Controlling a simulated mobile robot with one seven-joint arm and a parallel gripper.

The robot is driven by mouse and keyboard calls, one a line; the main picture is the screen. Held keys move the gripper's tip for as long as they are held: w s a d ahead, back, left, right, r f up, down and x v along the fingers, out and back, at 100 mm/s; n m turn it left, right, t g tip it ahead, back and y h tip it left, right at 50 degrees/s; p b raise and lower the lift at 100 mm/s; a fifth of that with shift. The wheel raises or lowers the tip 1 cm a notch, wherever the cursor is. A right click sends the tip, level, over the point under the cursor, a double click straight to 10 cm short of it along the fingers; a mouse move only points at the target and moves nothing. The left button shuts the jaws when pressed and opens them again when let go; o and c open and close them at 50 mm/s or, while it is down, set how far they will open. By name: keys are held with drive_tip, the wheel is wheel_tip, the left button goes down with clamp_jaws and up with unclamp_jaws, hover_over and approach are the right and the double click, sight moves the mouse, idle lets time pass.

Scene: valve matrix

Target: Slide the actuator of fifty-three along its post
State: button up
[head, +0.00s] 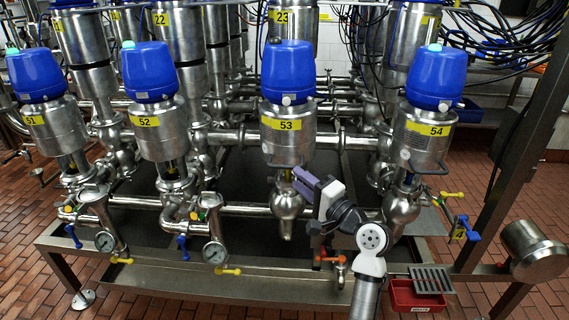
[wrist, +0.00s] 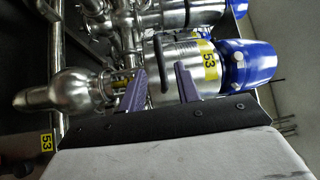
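The actuator of fifty-three is a steel cylinder (head: 288,143) with a blue cap (head: 288,70) and a yellow "53" label (head: 284,124). It stands upright above a rounded steel valve body (head: 287,202). In the wrist view the actuator (wrist: 190,62) lies sideways, cap to the right. Its short post (wrist: 122,82), with a yellow part, shows left of the fingers. My gripper (head: 301,182) is at the lower right of the actuator, near the post. In the wrist view its purple fingers (wrist: 161,80) are apart, with a dark bar (wrist: 157,68) beyond the gap. Contact cannot be told.
Actuators 52 (head: 155,125) and 54 (head: 424,130) stand on either side, with 51 (head: 50,125) farther left. Steel pipes and gauges (head: 214,253) fill the lower rack. A red bin (head: 415,296) sits at lower right. Open tiled floor lies in front.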

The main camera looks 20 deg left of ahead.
sight(285, 168)
drive_tip(key=p+x, duration=0.1)
drive_tip(key=x, duration=0.6)
drive_tip(key=shift+w+a, duration=0.1)
clamp_jaws()
